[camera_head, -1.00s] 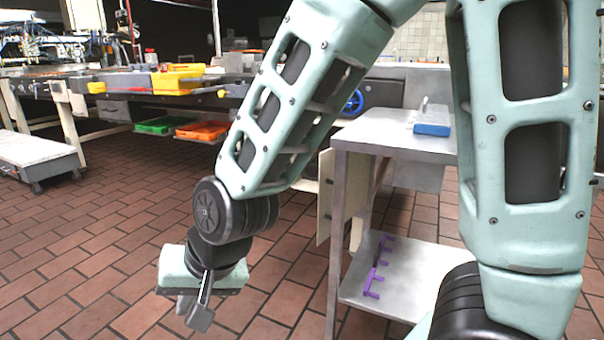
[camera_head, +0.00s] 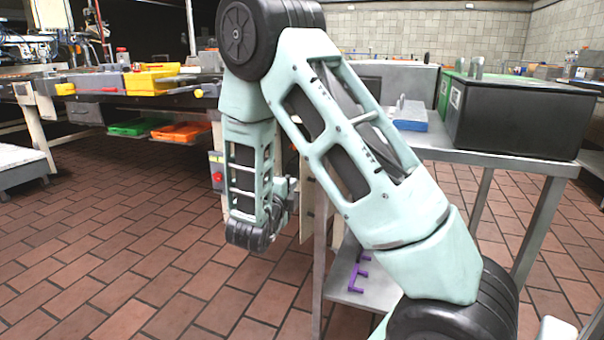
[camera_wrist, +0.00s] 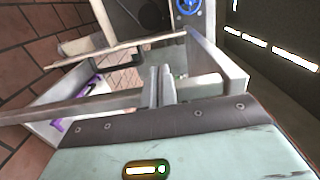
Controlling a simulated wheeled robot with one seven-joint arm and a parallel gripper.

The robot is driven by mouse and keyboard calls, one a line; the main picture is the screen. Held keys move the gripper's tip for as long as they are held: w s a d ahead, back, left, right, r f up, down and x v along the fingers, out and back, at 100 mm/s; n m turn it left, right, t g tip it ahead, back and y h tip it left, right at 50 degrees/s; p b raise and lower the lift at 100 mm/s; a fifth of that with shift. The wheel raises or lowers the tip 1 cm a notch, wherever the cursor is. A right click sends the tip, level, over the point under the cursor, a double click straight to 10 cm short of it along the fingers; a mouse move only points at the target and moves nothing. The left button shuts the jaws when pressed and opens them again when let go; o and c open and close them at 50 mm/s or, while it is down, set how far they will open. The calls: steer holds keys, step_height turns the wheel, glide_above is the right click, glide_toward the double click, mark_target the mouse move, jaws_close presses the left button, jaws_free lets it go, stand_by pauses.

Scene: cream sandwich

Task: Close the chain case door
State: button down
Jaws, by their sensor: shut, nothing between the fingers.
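A beige panel, which looks like the chain case door (camera_head: 307,212), stands upright in the head view, largely hidden behind my arm. In the wrist view the door (camera_wrist: 85,58) appears nearly edge-on as a pale strip, standing out from the machine, with a black handle (camera_wrist: 128,61) on its near side. My gripper (camera_wrist: 161,85) is shut and empty, its fingertips pointing toward the door and apart from it as far as I can tell. In the head view my gripper is mostly hidden by my wrist.
A metal table (camera_head: 545,215) stands close on the right, with a blue-and-grey box (camera_head: 410,118) and a black case (camera_head: 520,118) on top. A purple rack (camera_head: 358,275) lies on its lower shelf. A blue handwheel (camera_wrist: 187,5) is beyond the door.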

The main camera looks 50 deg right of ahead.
mark_target(304, 171)
steer(key=b+x, duration=0.2)
steer(key=x, duration=0.8)
steer(key=shift+s+d+r, duration=0.15)
